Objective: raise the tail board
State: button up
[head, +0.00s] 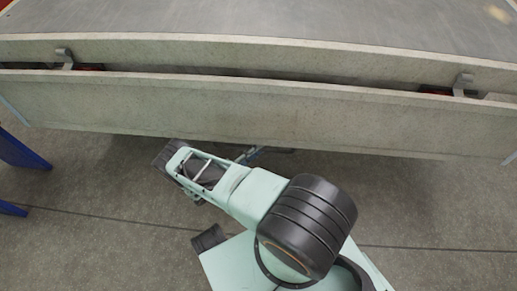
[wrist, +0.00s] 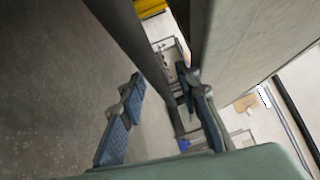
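The tail board (head: 250,110) is a long pale grey panel hanging along the trailer's edge, its upper edge just below the deck edge. Two metal brackets, left (head: 65,58) and right (head: 463,84), show at the gap between them. My gripper (wrist: 160,77) has its two blue-padded fingers spread apart, with nothing seen held between them. In the head view it is mostly hidden beyond my wrist, at the board's lower edge. In the wrist view a broad pale panel, seemingly the tail board (wrist: 255,45), lies close to the right finger; I cannot tell whether they touch.
The grey trailer deck (head: 260,22) spans the top of the head view. Blue legs (head: 22,152) stand at the left. The concrete floor (head: 440,215) is clear at the right. A yellow object (wrist: 150,7) shows far off in the wrist view.

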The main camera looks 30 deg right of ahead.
jog(key=shift+w+d, duration=0.1)
jog(key=shift+d, duration=0.25)
jog(key=shift+c, duration=0.5)
grip_shut()
